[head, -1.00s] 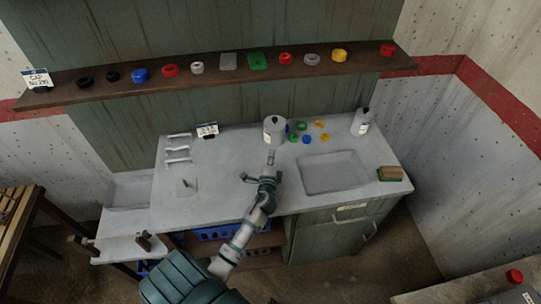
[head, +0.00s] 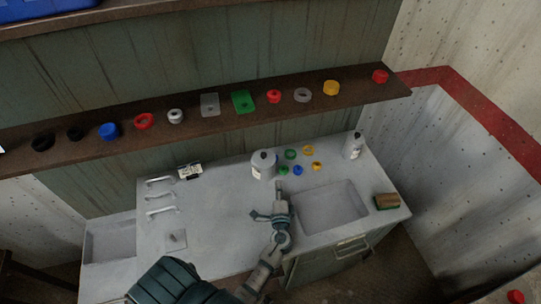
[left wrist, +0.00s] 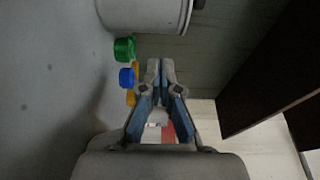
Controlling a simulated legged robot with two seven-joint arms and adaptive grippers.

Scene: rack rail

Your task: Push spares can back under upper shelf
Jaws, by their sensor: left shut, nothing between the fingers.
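A whitish-grey can (head: 263,168) with a dark cap stands upright on the grey counter (head: 215,215), in front of the green back panel and below the brown upper shelf (head: 340,99). I take it to be the spares can. My left gripper (head: 279,186) is shut and empty, just in front of and slightly right of the can's base. Whether it touches the can is unclear in the head view. In the left wrist view the closed fingertips (left wrist: 160,66) are apart from the can (left wrist: 145,14), which shows at the top. My right gripper is out of view.
Small green (head: 290,154), blue (head: 298,170) and yellow caps lie right of the can. A white bottle (head: 353,145) stands farther right, behind the sink (head: 330,208). A sponge (head: 386,201) lies at the right edge. Several coloured lids line the shelf.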

